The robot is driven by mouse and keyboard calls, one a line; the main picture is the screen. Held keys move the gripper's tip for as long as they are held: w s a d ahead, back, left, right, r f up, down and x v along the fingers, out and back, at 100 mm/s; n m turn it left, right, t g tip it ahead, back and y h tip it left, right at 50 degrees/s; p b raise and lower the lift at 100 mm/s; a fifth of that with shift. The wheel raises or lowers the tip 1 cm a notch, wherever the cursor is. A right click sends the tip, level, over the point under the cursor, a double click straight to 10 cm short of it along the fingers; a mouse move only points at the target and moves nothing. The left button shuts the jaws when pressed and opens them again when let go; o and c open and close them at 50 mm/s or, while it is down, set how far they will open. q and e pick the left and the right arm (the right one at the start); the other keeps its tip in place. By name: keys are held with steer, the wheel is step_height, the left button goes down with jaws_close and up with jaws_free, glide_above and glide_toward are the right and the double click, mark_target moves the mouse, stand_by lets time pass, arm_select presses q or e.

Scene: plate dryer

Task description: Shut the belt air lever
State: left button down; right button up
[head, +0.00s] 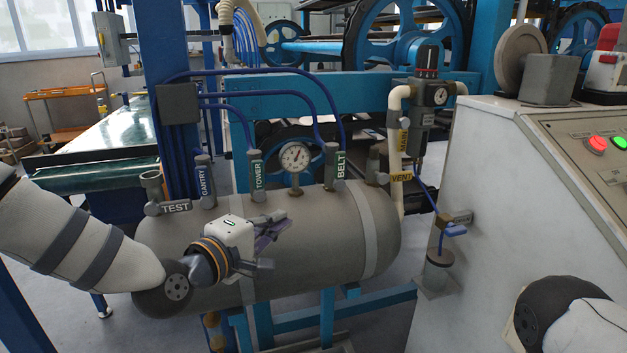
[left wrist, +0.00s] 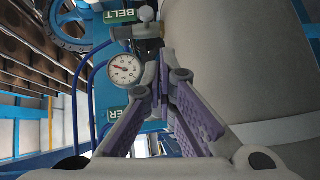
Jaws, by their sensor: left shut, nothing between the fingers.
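The belt air valve (head: 334,183) stands on top of the grey air tank (head: 310,245), right of the pressure gauge, with a green BELT tag (head: 341,164) upright on it. In the left wrist view the BELT tag (left wrist: 121,16) and the grey valve fitting (left wrist: 146,30) are at the top, just beyond the fingertips. I cannot tell the lever's position. My left gripper (head: 274,232) is in front of the tank, below and left of the belt valve. Its purple-padded fingers (left wrist: 166,62) are shut and empty, apart from the valve. My right gripper is out of view.
Along the tank top stand the TEST (head: 176,208), GANTRY (head: 204,180) and TOWER (head: 258,175) valves and the gauge (head: 295,157). Blue hoses (head: 290,72) arch behind. The VENT pipe (head: 393,155) and a white control cabinet (head: 480,190) are at the right.

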mark_target(340, 171)
arm_select(q)
step_height(340, 171, up, 6)
steer(key=w+t, duration=0.1)
steer(key=w, duration=0.1)
steer(key=shift+w+a+f+n, duration=0.15)
steer(key=shift+a+f+n, duration=0.05)
steer(key=shift+a+n, duration=0.2)
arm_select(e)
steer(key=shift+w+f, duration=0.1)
arm_select(q)
steer(key=s+d+b+x, duration=0.1)
steer(key=d+x, duration=0.1)
steer(key=x, duration=1)
steer(key=shift+w+d+r, duration=0.2)
steer(key=shift+d+r, duration=0.05)
steer(key=shift+d, duration=0.25)
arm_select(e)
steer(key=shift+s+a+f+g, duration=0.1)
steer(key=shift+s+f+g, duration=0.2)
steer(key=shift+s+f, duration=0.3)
arm_select(q)
steer(key=shift+r, duration=0.1)
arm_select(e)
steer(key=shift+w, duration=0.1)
arm_select(q)
steer(key=shift+d+r+m, duration=0.1)
steer(key=shift+d+m, duration=0.1)
steer(key=shift+m, duration=0.1)
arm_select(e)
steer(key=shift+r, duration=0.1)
